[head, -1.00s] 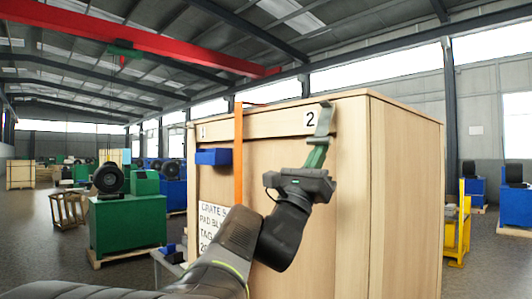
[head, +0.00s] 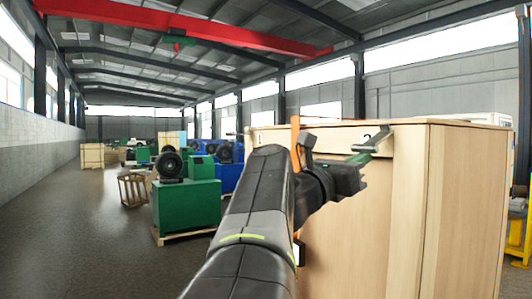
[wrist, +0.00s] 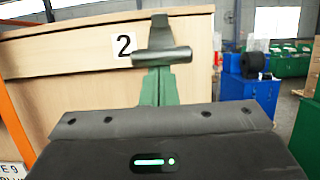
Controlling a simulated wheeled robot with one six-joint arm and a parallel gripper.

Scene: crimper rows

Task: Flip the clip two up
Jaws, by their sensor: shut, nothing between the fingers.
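Clip two (head: 380,138) is a grey metal clip at the top edge of the wooden crate (head: 455,220), beside the label 2 (wrist: 124,46). Its lower flap sticks out from the crate face, tilted outward rather than lying flat. In the wrist view the clip (wrist: 161,56) shows its flap as a wide grey bar. My gripper (head: 364,157) is shut and empty, its green fingers just under the flap. The fingers also show in the wrist view (wrist: 158,85), with their tips hidden behind the flap. Whether they touch it I cannot tell.
An orange strap (head: 295,142) runs down the crate front, mostly hidden by my arm. A green machine (head: 187,205) stands on the floor to the left. A yellow frame (head: 519,240) stands at the right. The floor at far left is clear.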

